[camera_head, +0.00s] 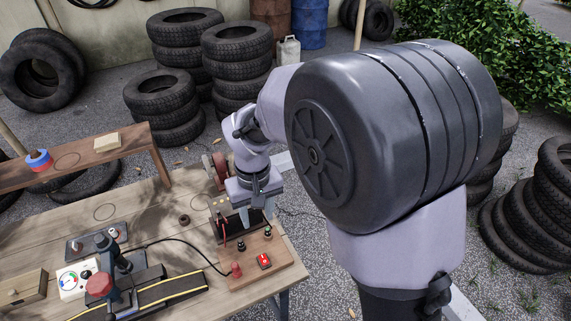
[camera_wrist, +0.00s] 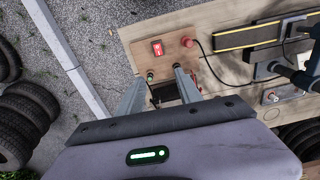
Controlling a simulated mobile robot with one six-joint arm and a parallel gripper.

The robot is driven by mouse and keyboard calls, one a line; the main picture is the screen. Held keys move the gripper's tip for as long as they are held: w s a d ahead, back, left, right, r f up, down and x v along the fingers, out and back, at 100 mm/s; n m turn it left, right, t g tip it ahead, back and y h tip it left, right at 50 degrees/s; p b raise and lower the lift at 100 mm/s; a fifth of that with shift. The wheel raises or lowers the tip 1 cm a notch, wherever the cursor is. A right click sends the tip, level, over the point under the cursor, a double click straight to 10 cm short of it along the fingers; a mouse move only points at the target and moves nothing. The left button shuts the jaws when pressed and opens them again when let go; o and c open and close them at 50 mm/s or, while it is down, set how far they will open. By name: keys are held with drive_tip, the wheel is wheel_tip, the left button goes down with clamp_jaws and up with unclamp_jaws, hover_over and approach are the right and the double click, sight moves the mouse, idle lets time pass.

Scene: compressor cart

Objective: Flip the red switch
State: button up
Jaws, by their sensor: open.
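The red switch (camera_head: 264,260) is a small red rocker on a wooden board (camera_head: 240,279) at the table's near right corner. In the wrist view the red switch (camera_wrist: 157,48) lies beyond my fingertips, apart from them. My gripper (camera_head: 243,222) hangs over the far part of the board, behind the switch; its fingers are partly hidden in the head view. In the wrist view my gripper (camera_wrist: 158,87) has its two fingers spread, with nothing held between them. I cannot tell which way the rocker is tilted.
A red knob (camera_head: 236,269) with a black cable stands left of the switch. Small terminals (camera_head: 268,232) stand near my fingers. A belt strip (camera_head: 165,292) and a red-topped clamp device (camera_head: 100,285) lie further left. A raised wooden shelf (camera_head: 60,172) crosses the back left.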

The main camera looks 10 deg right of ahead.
sight(262, 256)
drive_tip(key=f+b, duration=0.2)
drive_tip(key=f, duration=0.4)
drive_tip(key=f+b, duration=0.2)
drive_tip(key=f, duration=0.4)
drive_tip(key=f+b, duration=0.3)
drive_tip(key=f, duration=0.4)
drive_tip(key=shift+w+f, duration=0.1)
drive_tip(key=shift+w, duration=0.15)
drive_tip(key=shift+c, duration=0.4)
clamp_jaws()
